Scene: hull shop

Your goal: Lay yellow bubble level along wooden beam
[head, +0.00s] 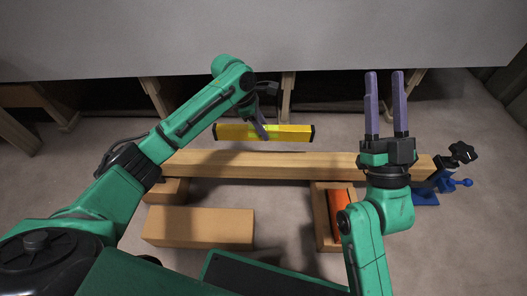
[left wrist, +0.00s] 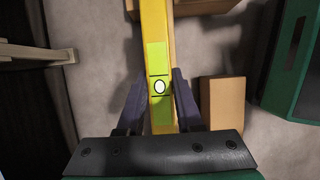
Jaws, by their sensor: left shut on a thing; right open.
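The yellow bubble level (head: 283,132) has black end caps and a green vial section. My left gripper (head: 261,131) is shut on it near its middle, and in the head view it shows just beyond the beam's far edge. In the left wrist view the level (left wrist: 155,25) runs between the fingers of the left gripper (left wrist: 158,90), with the vial at the fingertips. The wooden beam (head: 260,164) lies left to right on supports. I cannot tell the gap between level and beam. My right gripper (head: 385,100) is open and empty, upright over the beam's right part.
A blue clamp (head: 425,198) with a black knob stands at the beam's right end. A cardboard box (head: 198,228) lies in front of the beam at left. Wooden legs stand behind.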

